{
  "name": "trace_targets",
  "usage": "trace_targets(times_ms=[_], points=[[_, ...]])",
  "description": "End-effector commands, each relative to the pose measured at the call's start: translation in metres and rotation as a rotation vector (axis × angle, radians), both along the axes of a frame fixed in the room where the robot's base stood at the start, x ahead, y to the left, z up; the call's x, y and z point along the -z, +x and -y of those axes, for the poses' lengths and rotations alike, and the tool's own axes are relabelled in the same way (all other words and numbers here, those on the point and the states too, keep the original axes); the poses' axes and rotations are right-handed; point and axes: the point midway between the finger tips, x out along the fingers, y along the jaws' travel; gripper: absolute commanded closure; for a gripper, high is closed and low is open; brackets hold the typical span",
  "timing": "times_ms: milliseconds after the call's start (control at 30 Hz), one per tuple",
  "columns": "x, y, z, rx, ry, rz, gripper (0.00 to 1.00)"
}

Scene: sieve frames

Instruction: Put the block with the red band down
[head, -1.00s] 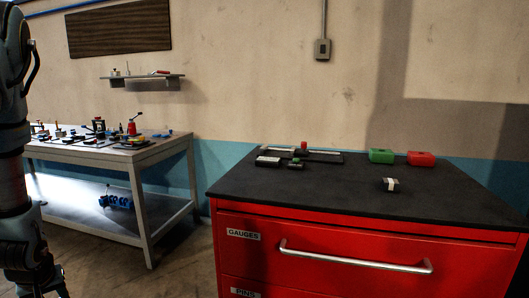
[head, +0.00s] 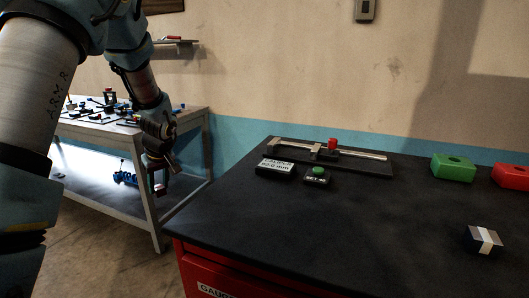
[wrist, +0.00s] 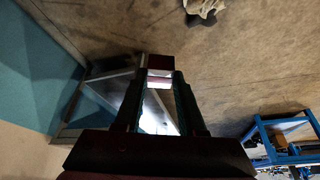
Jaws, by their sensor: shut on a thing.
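My gripper (head: 160,178) hangs at the left in the head view, in front of the low table and left of the red cabinet, over the floor. In the wrist view its two fingers (wrist: 159,95) are shut on a small block (wrist: 160,62). The block sits between the fingertips, with a dark red face and a paler strip showing; the rest is hidden. A different dark block with a white band (head: 483,241) rests on the black cabinet top (head: 340,225) at the right.
On the cabinet top are a caliper gauge (head: 330,152) with a red knob, a display box (head: 276,168), a green-buttoned box (head: 317,176), a green block (head: 453,168) and a red block (head: 512,176). The front middle of the top is clear. A cluttered table (head: 195,112) stands behind my arm.

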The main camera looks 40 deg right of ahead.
Motion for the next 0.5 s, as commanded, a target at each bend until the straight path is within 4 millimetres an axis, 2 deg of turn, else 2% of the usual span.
trace_targets(times_ms=[33, 200, 367, 500], points=[[-0.018, -0.005, 0.033, -0.012, -0.005, 0.007, 1.00], [-0.074, -0.038, 0.118, -0.096, -0.008, 0.005, 1.00], [-0.130, -0.088, 0.185, -0.177, -0.009, 0.002, 1.00], [-0.179, -0.142, 0.231, -0.247, -0.010, 0.001, 1.00]])
